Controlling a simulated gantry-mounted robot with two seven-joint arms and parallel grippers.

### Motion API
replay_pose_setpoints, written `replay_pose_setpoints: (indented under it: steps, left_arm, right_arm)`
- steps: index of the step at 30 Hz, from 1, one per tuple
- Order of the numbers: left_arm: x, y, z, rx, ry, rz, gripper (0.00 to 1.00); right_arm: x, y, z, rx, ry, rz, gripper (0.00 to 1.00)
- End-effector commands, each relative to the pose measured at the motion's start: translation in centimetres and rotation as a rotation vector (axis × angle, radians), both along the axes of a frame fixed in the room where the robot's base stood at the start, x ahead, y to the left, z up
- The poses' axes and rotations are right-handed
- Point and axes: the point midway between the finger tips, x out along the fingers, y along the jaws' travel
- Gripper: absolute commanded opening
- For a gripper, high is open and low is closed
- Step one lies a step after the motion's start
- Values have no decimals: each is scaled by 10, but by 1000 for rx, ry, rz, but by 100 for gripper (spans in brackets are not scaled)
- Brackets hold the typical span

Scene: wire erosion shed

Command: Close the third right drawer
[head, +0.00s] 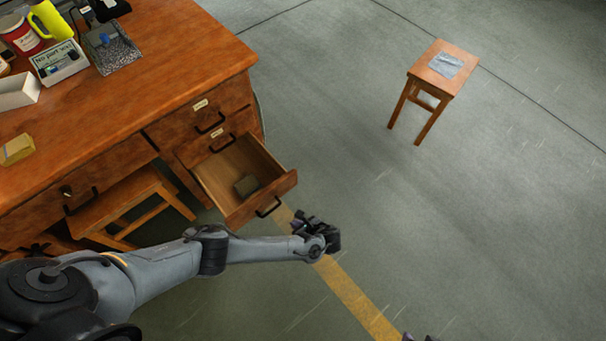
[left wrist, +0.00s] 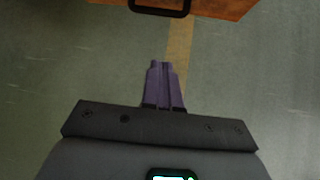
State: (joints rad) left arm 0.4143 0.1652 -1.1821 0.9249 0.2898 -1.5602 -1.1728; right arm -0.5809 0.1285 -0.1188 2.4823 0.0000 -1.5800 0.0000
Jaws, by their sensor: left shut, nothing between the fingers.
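The open drawer (head: 281,193) sticks far out of the right side of the wooden desk, below two shut drawers. Its front has a dark handle (head: 268,207), and a small greenish-brown block (head: 246,185) lies inside. In the left wrist view the lower edge of a wooden front (left wrist: 215,8) and a dark handle (left wrist: 160,8) show at the top. My left gripper (head: 318,232) is just outside the drawer front, apart from it. Its purple fingers (left wrist: 162,68) are together and empty. A dark bit at the bottom edge of the head view may be my right gripper (head: 420,338); its jaws are hidden.
The desk top (head: 165,75) holds several items at the upper left. A stool (head: 155,190) stands under the desk. Another stool (head: 433,75) with a grey cloth (head: 446,65) stands at the upper right. The floor right of the drawer is clear, with a yellow line.

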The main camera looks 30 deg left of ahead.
Motion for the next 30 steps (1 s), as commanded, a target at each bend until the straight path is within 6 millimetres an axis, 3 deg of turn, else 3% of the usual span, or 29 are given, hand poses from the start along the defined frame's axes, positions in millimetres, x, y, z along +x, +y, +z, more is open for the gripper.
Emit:
replay_pose_setpoints:
  steps: [1,3,6,9,17,27,30]
  left_arm:
    - [25,1,32,11,-40,-12,0]
    - [50,0,55,15,-79,-21,0]
    - [72,0,75,13,-116,-20,0]
    - [83,2,83,13,-134,-19,0]
    - [91,20,62,12,-141,-16,0]
    - [103,62,16,12,-139,-16,0]
    - [107,76,13,11,-141,-14,0]
  right_arm:
    - [0,0,16,1,0,-1,43]
    - [0,1,22,4,0,-2,43]
    - [1,2,27,8,-1,-4,43]
    - [1,4,27,12,0,-5,43]
    - [0,4,7,14,1,-7,43]
    - [0,2,-31,7,3,-3,43]
    - [0,1,-37,3,3,-1,43]
